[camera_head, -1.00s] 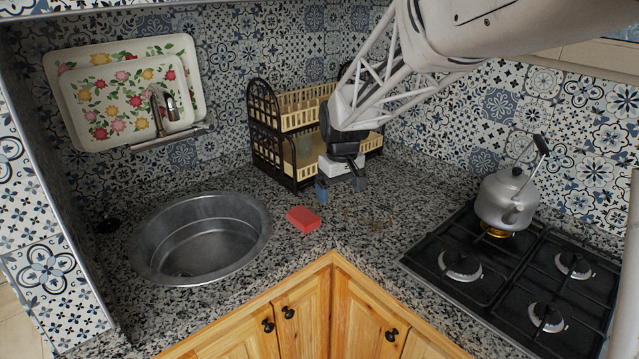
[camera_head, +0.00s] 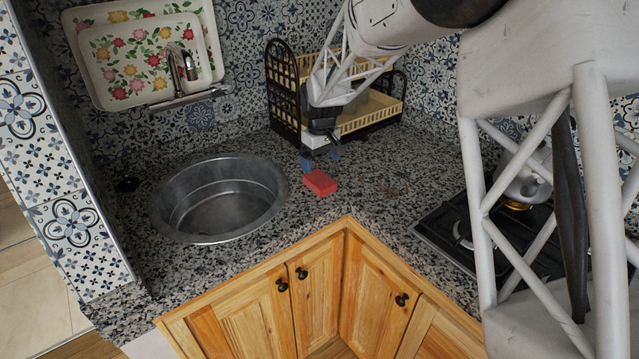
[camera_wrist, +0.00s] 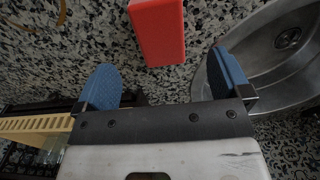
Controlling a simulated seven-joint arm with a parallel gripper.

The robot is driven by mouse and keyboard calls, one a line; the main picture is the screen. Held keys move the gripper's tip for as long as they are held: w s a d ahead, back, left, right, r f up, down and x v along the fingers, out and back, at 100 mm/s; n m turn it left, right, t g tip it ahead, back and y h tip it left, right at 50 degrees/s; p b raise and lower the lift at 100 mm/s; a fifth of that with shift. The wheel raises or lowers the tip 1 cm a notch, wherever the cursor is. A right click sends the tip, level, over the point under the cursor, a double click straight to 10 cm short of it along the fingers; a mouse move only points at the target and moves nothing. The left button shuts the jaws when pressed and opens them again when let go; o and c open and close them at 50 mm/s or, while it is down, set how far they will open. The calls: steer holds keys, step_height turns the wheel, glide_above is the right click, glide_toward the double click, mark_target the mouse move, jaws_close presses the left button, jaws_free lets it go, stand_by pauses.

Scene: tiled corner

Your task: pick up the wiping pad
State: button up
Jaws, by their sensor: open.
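The wiping pad is a red block (camera_head: 320,183) lying flat on the speckled granite counter, just right of the sink. It also shows in the wrist view (camera_wrist: 158,30) at the top centre, beyond the fingertips and roughly between their lines. My gripper (camera_head: 320,162) points down just behind the pad in the head view. In the wrist view my gripper (camera_wrist: 162,78) has its two blue fingers spread wide, with nothing between them but counter. No finger visibly touches the pad.
A round metal sink (camera_head: 218,200) is left of the pad. A black and cream dish rack (camera_head: 368,115) stands behind my gripper. A kettle (camera_head: 522,178) sits on the black gas stove (camera_head: 440,222) at right, partly hidden by my arm. Brownish stains (camera_head: 390,187) mark the counter.

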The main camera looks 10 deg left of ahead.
mark_target(321, 180)
steer(key=shift+f, duration=0.1)
steer(key=shift+f, duration=1.2)
steer(key=shift+f, duration=0.1)
steer(key=shift+f, duration=2.5)
steer(key=shift+c, duration=0.4)
steer(key=c, duration=1)
steer(key=shift+r, duration=0.1)
